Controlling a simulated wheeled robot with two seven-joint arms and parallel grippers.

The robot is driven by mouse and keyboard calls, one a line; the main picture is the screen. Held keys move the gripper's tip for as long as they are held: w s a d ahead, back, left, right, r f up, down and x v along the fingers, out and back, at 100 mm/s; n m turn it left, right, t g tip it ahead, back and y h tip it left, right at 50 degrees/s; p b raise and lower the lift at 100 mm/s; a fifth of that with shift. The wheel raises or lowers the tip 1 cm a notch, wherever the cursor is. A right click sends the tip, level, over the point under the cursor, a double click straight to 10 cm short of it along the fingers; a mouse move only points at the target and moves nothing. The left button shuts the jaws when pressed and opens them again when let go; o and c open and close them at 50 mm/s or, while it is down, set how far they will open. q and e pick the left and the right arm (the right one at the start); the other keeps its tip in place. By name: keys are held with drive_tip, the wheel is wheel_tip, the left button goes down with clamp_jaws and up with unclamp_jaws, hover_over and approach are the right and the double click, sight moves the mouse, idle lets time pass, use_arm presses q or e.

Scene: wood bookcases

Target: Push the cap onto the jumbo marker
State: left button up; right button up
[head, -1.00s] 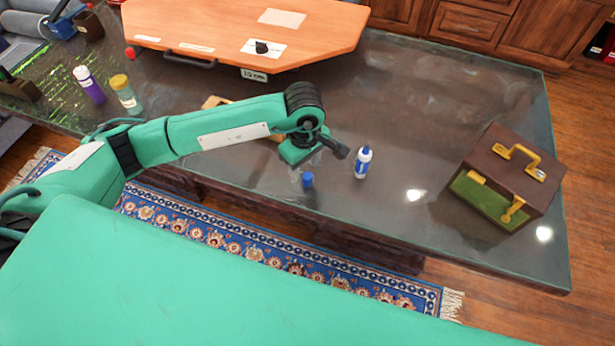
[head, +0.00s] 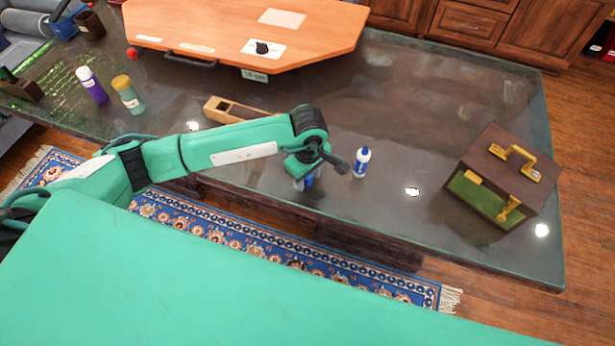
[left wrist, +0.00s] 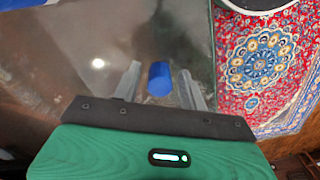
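The jumbo marker (head: 361,163), white with a blue band and blue tip, stands upright on the dark tabletop. Part of a blue and white thing, likely the marker, shows at the upper left corner of the left wrist view (left wrist: 14,5). The blue cap (left wrist: 159,78) stands on the table near its front edge, left of the marker. My left gripper (left wrist: 161,84) is over the cap, with one finger on each side and visible gaps between. It is open. In the head view the gripper (head: 305,180) partly hides the cap.
A brown box with yellow handles (head: 512,172) stands at the right. A purple bottle (head: 93,87) and a yellow-capped jar (head: 127,96) stand at the left.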

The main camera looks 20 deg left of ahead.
use_arm(q)
drive_tip(key=c, duration=0.8)
drive_tip(key=shift+r, duration=0.1)
use_arm(e)
drive_tip(key=shift+s, duration=0.1)
use_arm(q)
drive_tip(key=shift+r, duration=0.15)
wheel_tip(320, 180, up, 20)
drive_tip(key=b, duration=0.3)
drive_tip(key=shift+f, duration=0.2)
use_arm(e)
drive_tip(key=w, duration=0.4)
drive_tip(key=shift+w+a+f, duration=0.15)
drive_tip(key=shift+a+f, duration=0.05)
drive_tip(key=shift+f, duration=0.2)
